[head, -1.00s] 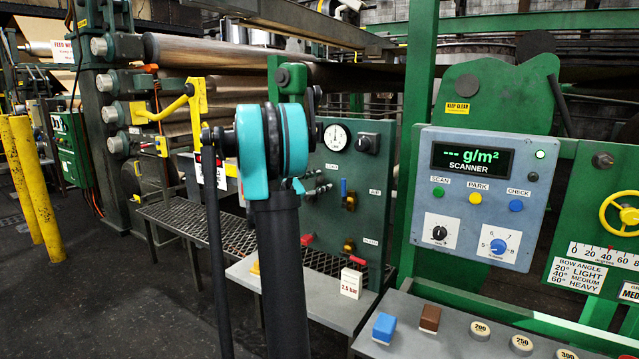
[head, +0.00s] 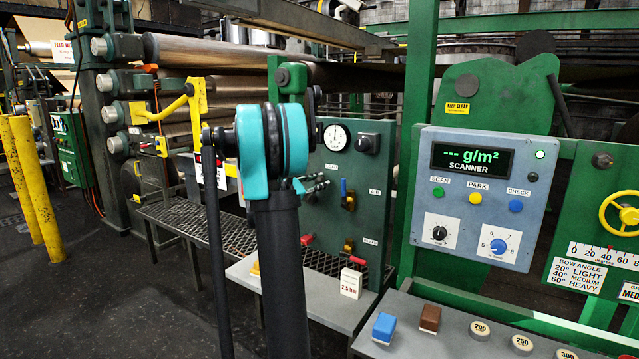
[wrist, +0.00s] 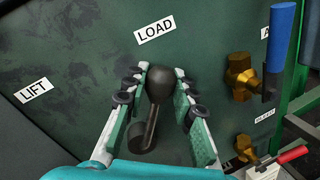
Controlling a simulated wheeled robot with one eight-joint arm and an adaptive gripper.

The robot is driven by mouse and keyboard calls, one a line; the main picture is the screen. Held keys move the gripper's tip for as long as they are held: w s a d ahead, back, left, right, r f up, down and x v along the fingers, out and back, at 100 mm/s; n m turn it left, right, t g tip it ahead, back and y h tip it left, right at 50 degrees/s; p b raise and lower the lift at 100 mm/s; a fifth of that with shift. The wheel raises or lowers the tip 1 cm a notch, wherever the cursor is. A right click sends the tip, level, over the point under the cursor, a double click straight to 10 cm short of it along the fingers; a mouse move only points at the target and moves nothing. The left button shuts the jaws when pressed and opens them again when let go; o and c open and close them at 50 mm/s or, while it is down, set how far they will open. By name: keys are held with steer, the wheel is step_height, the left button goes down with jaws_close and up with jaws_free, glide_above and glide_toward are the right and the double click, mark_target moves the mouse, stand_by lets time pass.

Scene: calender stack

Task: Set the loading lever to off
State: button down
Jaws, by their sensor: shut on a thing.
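The loading lever (wrist: 152,125) has a dark stem and a round black knob, below the LOAD label (wrist: 154,29) on the green panel (wrist: 90,60). In the wrist view its knob points up and slightly right, between the pale green finger pads. My gripper (wrist: 160,92) is shut on the lever near its knob. In the head view my gripper (head: 316,184) is small at the panel, partly behind my arm, and the lever cannot be made out there. Any on or off marking is not visible.
Right of the lever is a brass valve with a blue handle (wrist: 283,40). Lower right is a red-handled valve (wrist: 292,155). A LIFT label (wrist: 33,90) is to the left. A grey shelf (head: 335,308) with a 3.5 bar card (head: 351,283) lies below the panel.

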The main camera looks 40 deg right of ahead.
steer(key=shift+w, duration=0.1)
steer(key=w+n, duration=0.1)
steer(key=w+a+r+n, duration=0.1)
steer(key=w+n+h, duration=0.1)
steer(key=n, duration=0.1)
steer(key=shift+a+r, duration=0.15)
steer(key=shift+r, duration=0.1)
steer(key=shift+w+a+r+n+t, duration=0.1)
steer(key=shift+w+a+n+t, duration=0.2)
steer(key=shift+w+n, duration=0.45)
steer(key=shift+w+a+r+n+t, duration=0.1)
steer(key=shift+w+a+n+t, duration=0.15)
steer(key=shift+w+n, duration=0.45)
steer(key=shift+s, duration=0.15)
steer(key=c, duration=1.2)
jaws_free()
steer(key=v, duration=1.2)
steer(key=shift+f, duration=0.2)
